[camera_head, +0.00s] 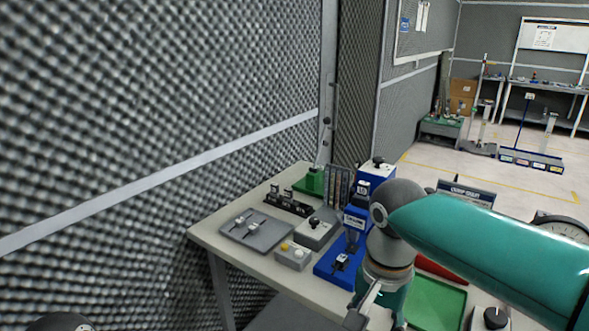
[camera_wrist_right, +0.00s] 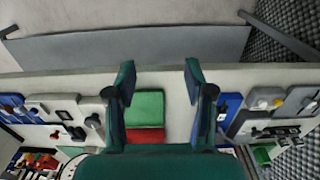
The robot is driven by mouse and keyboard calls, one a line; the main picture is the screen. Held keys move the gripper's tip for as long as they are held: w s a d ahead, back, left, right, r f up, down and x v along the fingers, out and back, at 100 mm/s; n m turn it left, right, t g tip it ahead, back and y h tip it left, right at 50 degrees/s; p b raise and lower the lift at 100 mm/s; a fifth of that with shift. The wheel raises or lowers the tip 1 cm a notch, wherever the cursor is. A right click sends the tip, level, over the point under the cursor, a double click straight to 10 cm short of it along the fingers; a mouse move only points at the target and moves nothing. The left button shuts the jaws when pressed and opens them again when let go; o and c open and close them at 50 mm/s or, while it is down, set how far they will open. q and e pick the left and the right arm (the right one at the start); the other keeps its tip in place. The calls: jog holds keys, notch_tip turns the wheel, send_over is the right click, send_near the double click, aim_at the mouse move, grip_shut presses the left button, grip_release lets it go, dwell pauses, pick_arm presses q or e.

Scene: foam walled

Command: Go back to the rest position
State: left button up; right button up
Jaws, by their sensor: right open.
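My right arm reaches in from the right in the head view, over the workbench (camera_head: 215,236). Its wrist hangs above the bench's near side, and the gripper there is partly cut off by the lower edge. In the right wrist view my right gripper (camera_wrist_right: 159,76) is open, with its two fingers wide apart and nothing between them. A green tray (camera_wrist_right: 146,108) with a red part (camera_wrist_right: 146,135) lies behind the fingers, beside the left one. The green tray (camera_head: 436,303) also shows in the head view, right of the wrist.
A blue fixture (camera_head: 334,264), a grey plate (camera_head: 256,232) with small metal parts and a button box (camera_head: 294,256) stand on the bench near my right wrist. A foam wall (camera_head: 150,120) rises at left. Open floor (camera_head: 490,180) lies beyond the bench.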

jog(key=s+d+f+m+g, duration=0.1)
jog(key=s+d+f+g, duration=0.2)
jog(key=f, duration=0.8)
jog(key=s+d+f+g, duration=0.2)
jog(key=s+f+g, duration=0.15)
jog(key=f, duration=0.85)
jog(key=s+a+f+n+t+y+p, duration=0.1)
jog(key=s+a+f+y, duration=0.1)
jog(key=s+f, duration=0.45)
jog(key=s+a+f+n+t+y, duration=0.1)
jog(key=s+a+f+y, duration=0.15)
jog(key=s+f, duration=0.45)
jog(key=w+f+n+t, duration=0.3)
jog(key=w+t, duration=0.2)
jog(key=w, duration=0.1)
jog(key=shift+a+f+n, duration=0.2)
jog(key=shift+a+n, duration=0.2)
jog(key=shift+h, duration=0.25)
